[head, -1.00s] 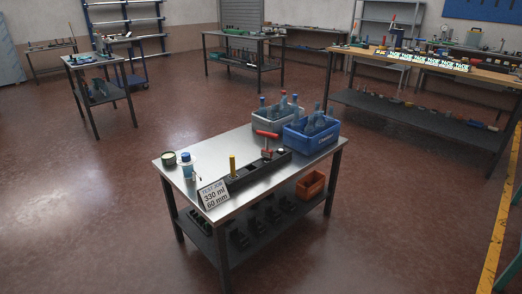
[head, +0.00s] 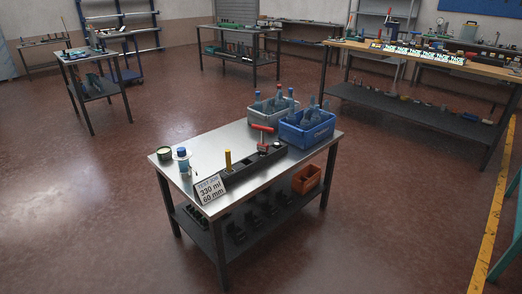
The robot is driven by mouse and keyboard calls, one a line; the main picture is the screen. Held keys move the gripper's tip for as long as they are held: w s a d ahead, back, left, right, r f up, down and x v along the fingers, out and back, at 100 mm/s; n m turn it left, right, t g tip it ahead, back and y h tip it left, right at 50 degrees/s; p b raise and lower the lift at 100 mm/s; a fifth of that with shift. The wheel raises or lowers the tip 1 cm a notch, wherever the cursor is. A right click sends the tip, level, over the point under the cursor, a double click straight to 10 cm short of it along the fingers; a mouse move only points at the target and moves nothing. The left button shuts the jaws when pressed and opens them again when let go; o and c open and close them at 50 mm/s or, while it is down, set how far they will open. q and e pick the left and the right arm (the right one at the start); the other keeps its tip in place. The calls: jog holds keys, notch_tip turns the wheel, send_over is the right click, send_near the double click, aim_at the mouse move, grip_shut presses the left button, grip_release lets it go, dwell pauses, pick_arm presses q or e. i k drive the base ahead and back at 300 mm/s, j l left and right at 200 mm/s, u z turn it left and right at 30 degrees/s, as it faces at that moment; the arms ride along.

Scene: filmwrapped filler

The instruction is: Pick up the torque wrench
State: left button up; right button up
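I cannot make out a torque wrench for certain. A red-handled tool (head: 262,129) stands at the far end of a long dark block (head: 250,172) on the near metal table (head: 215,148); it is too small to identify. A yellow upright piece (head: 228,158) stands near the block's other end. Small tools also lie on the wooden bench (head: 350,46) at the back right, too small to tell apart. Neither of my grippers is in view.
A blue bin (head: 307,138) and a grey bin (head: 262,117) hold blue-grey parts on the near table. A sign (head: 209,189), a blue-capped container (head: 183,159) and a round tin (head: 164,154) stand at its left. An orange bin (head: 306,180) sits below. Open floor (head: 90,210) surrounds the table.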

aim_at(262, 146)
jog(key=i+l+u, duration=0.1)
jog(key=u, duration=0.6)
jog(key=i+l+u, duration=0.35)
jog(key=l+u, duration=0.2)
jog(key=i+l+u, duration=0.1)
jog(key=l, duration=0.35)
jog(key=i+l+u, duration=0.15)
jog(key=l, duration=0.25)
jog(key=i+l, duration=0.1)
jog(key=l, duration=0.4)
jog(key=i+l, duration=0.15)
jog(key=l, duration=0.35)
jog(key=i+l+u, duration=0.1)
jog(key=l, duration=0.4)
